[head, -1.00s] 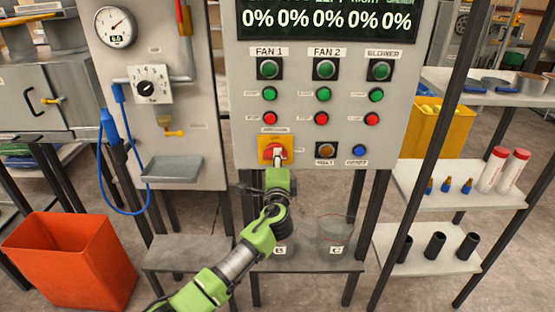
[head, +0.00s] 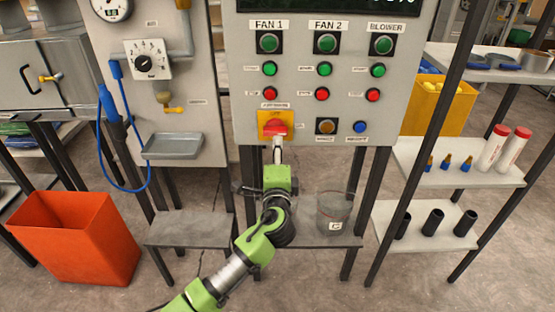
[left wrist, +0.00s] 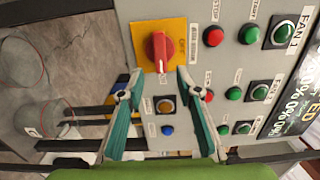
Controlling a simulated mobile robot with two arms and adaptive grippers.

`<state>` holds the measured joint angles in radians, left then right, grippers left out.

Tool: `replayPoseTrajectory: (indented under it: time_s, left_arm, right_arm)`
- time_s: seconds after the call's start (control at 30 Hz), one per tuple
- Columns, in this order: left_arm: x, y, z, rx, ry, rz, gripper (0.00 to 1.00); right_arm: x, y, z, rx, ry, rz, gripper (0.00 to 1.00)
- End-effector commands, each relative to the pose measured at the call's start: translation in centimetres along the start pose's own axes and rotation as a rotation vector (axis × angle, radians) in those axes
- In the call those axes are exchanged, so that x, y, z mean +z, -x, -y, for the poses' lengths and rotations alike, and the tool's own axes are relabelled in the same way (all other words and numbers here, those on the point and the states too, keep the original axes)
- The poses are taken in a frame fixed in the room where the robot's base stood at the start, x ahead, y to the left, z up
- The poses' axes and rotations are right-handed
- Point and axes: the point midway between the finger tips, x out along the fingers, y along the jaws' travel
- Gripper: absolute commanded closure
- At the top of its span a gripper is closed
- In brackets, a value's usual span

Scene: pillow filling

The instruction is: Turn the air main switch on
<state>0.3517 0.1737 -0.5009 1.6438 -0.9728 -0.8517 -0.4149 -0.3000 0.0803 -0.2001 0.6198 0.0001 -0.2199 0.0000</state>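The air main switch is a red rotary knob (head: 276,129) on a yellow plate (head: 263,117), low on the left of the grey control panel. In the left wrist view the red knob (left wrist: 159,50) lies lengthwise up and down the picture, which is sideways across the panel; lettering on the plate looks like OFF. My left gripper (head: 277,146) is just below and in front of the knob. In the left wrist view its teal fingers (left wrist: 159,76) are spread apart with nothing between them, and the knob is beyond the tips. My right gripper is not in view.
Green and red buttons (head: 322,94) fill the panel above; an amber (head: 326,126) and a blue button (head: 360,127) are right of the switch. A gauge panel with a selector dial (head: 150,63) stands left. Clear containers (head: 334,212) sit on the shelf below.

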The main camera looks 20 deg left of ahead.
Motion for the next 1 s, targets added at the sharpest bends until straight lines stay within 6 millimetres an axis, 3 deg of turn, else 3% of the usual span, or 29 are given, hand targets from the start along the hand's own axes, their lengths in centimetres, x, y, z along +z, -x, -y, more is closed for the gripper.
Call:
replayPoseTrajectory:
  time_s: [0.1, 0.27, 0.77, 0.87, 0.97, 1.0]
  left_arm:
    - [-0.1, 2.0, -0.1, 0.002, 0.002, -0.002, 0.68]
    - [0.0, 3.4, -0.1, 0.001, 0.0, -0.001, 0.68]
    - [0.0, 3.6, -0.2, 0.004, 0.0, -0.001, 0.68]
    - [0.0, 3.5, -2.2, 0.042, 0.006, -0.007, 0.68]
    - [0.1, 3.6, -7.1, 0.131, 0.025, -0.021, 0.68]
    - [0.2, 3.8, -9.8, 0.181, 0.037, -0.027, 0.68]
  right_arm:
    - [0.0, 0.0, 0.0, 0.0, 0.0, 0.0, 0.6]
    - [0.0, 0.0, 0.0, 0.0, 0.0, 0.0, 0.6]
    - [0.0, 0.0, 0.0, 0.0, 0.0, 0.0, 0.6]
    - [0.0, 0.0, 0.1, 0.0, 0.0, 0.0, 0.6]
    - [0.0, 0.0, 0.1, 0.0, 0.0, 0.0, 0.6]
    - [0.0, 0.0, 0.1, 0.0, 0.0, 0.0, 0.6]
